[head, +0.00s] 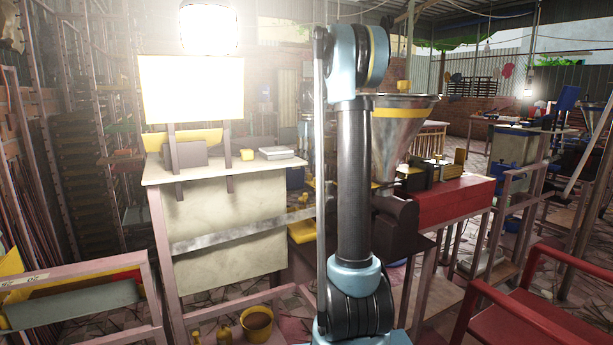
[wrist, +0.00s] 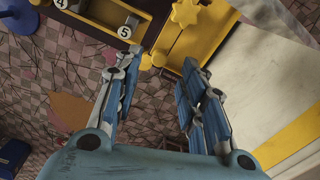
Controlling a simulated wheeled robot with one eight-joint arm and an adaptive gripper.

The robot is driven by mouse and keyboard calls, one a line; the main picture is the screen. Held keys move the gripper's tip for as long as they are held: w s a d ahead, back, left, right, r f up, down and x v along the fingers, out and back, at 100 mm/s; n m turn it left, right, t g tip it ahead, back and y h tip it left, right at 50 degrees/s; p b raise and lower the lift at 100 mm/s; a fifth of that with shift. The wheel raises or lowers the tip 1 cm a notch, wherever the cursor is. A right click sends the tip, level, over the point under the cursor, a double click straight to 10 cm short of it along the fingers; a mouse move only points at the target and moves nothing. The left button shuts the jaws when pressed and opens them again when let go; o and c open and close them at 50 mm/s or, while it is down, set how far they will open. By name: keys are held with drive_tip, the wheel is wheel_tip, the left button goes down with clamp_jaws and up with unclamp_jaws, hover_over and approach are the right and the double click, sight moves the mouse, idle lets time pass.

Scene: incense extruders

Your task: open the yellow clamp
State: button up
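In the wrist view a yellow clamp-like part (wrist: 205,38) with a lobed yellow knob (wrist: 185,13) is at the top, just beyond my fingertips. My gripper (wrist: 160,60) is open, with nothing between its two blue fingers. The right fingertip appears close to the yellow part's lower edge; I cannot tell whether they touch. In the head view small yellow parts (head: 460,156) show on the machine beside the metal hopper (head: 400,135). My arm stands in front of the hopper's left side, and my gripper is not discernible there.
In the wrist view a tray-like holder (wrist: 110,18) marked 4 and 5 lies left of the yellow part. A pale panel (wrist: 255,75) is on the right. In the head view a red block (head: 455,202) is below the hopper, and a red frame (head: 530,290) stands at front right.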

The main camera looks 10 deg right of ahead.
sight(309, 174)
drive_tip(key=shift+f, duration=2.8)
clamp_jaws()
